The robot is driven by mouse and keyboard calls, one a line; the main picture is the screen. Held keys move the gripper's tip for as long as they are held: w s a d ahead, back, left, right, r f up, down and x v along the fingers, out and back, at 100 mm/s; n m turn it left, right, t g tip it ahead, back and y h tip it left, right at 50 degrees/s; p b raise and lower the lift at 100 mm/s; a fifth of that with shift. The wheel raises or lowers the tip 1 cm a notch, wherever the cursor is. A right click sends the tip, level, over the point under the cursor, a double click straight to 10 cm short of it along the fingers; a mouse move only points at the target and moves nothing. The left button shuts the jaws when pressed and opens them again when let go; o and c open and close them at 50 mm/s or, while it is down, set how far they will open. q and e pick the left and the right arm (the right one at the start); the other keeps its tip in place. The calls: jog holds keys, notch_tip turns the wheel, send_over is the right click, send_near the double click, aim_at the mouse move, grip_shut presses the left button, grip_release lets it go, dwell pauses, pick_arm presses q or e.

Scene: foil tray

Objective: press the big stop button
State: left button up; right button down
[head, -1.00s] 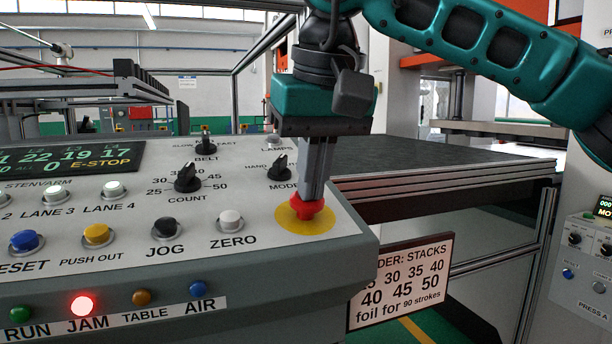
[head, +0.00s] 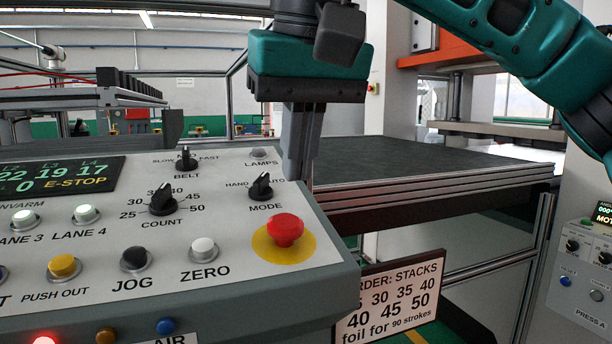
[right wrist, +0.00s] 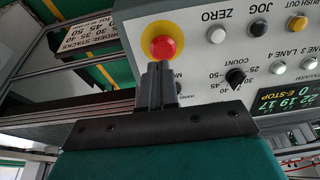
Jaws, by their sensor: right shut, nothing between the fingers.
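The big red stop button (head: 285,229) sits on a yellow disc at the right end of the sloped control panel (head: 225,262). It also shows in the right wrist view (right wrist: 162,46). My right gripper (head: 297,176) is shut and empty, pointing down above and behind the button, apart from it in the head view. In the right wrist view its fingers (right wrist: 157,70) point toward the button. The panel display (head: 62,177) reads E-STOP in yellow. My left gripper is not in view.
The MODE knob (head: 261,187) and the white ZERO button (head: 203,249) are close to the stop button. A dark flat table (head: 430,165) lies behind the panel. An order sign (head: 390,302) hangs at the panel's right.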

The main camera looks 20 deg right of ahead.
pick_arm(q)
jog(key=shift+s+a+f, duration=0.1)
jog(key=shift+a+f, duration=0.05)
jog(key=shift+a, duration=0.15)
pick_arm(e)
jog(key=v, duration=0.8)
jog(key=shift+a+r, duration=0.2)
jog(key=shift+a, duration=0.1)
